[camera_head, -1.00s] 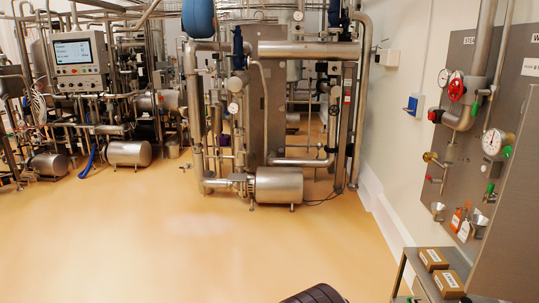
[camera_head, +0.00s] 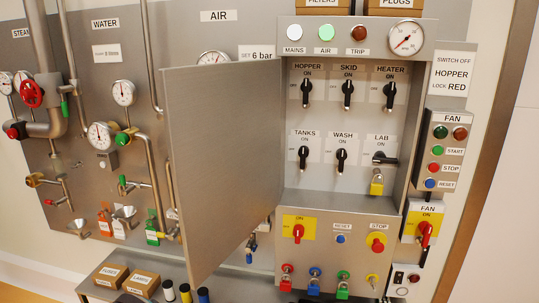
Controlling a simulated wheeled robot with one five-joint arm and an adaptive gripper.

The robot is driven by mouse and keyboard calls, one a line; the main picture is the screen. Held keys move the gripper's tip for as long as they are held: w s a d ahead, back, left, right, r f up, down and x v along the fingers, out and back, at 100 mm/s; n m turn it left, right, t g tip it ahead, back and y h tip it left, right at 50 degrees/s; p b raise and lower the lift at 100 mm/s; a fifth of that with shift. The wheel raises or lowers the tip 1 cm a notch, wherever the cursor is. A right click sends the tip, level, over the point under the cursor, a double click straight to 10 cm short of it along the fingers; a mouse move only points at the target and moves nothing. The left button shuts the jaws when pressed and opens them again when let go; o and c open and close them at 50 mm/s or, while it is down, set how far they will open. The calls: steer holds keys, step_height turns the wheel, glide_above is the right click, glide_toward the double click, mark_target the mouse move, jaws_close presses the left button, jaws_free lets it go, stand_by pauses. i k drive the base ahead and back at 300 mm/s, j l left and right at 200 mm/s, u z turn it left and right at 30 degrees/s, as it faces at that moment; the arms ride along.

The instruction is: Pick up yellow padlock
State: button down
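A yellow padlock (camera_head: 376,186) hangs at the LAB switch (camera_head: 384,159), in the lower right of the switch rows inside the open cabinet. Its body hangs below the black switch handle. Below the cabinet, a red padlock (camera_head: 286,283), a blue padlock (camera_head: 314,285) and a green padlock (camera_head: 343,287) hang in a row. My gripper is not in view.
The cabinet door (camera_head: 225,165) stands open to the left of the switches. A shelf with two small cardboard boxes (camera_head: 127,279) and several dark cylinders with coloured ends (camera_head: 186,293) is at lower left. Valves and gauges (camera_head: 101,135) cover the left wall panel.

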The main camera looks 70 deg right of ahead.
mark_target(376, 190)
steer(key=i+z, duration=0.15)
steer(key=z, duration=0.3)
steer(key=i+j+z, duration=0.15)
steer(key=z, duration=0.3)
steer(key=i+j+z, duration=0.1)
steer(key=z, duration=0.35)
steer(key=i+j+z, duration=0.1)
steer(key=j+z, duration=0.15)
steer(key=z, duration=0.15)
steer(key=j+z, duration=0.2)
steer(key=z, duration=0.25)
steer(key=j+z, duration=0.25)
steer(key=z, duration=0.2)
steer(key=j+z, duration=0.3)
steer(key=z, duration=0.15)
